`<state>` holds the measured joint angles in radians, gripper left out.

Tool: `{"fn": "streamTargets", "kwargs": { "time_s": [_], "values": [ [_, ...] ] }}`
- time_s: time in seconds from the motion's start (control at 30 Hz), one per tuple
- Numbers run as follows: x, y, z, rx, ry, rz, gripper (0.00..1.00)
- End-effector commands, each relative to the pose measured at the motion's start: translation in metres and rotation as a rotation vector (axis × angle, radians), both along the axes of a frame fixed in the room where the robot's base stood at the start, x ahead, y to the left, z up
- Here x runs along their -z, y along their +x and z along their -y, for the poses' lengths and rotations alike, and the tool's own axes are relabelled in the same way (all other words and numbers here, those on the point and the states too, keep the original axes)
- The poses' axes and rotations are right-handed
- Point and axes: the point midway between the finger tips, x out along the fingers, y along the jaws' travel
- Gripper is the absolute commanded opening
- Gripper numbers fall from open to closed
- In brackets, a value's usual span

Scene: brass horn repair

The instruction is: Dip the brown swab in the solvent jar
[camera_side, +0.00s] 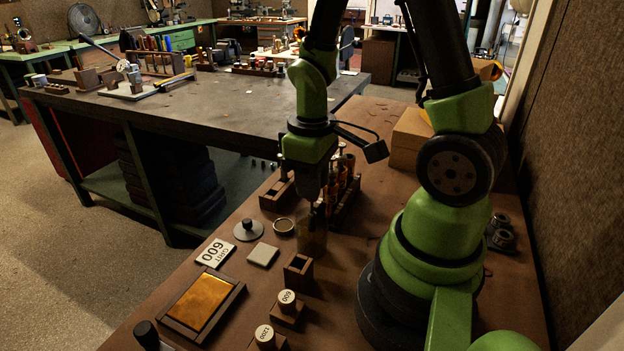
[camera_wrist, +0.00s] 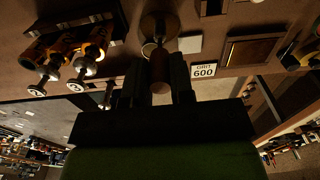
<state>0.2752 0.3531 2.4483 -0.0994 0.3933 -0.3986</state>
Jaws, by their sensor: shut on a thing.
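My gripper (camera_side: 322,205) points down at the solvent jar (camera_side: 313,238), a brownish glass jar on the near bench. Its fingertips are close to the jar's mouth in the side view. In the wrist view, my gripper (camera_wrist: 158,95) is shut on the brown swab (camera_wrist: 160,72), whose brown round body shows between the dark fingers. The swab's lower end is hidden, so I cannot tell how far it is inside the jar.
A knobbed round lid (camera_side: 248,230), a small ring-shaped dish (camera_side: 284,226) and a pale square (camera_side: 263,255) lie left of the jar. A rack of valves (camera_side: 345,190) stands close behind. In front are an empty wooden holder (camera_side: 298,270) and a framed brass plate (camera_side: 203,300).

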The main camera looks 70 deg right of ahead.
Motion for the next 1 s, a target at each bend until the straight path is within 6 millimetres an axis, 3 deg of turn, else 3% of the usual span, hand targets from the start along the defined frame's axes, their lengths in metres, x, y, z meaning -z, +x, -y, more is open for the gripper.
{"fn": "streamTargets", "kwargs": {
  "time_s": [0.53,1.0],
  "values": [
    [-0.002,0.000,0.000,0.000,-0.001,0.002,0.00],
    [-0.031,0.001,0.000,-0.001,-0.001,0.004,0.00]
  ]
}}
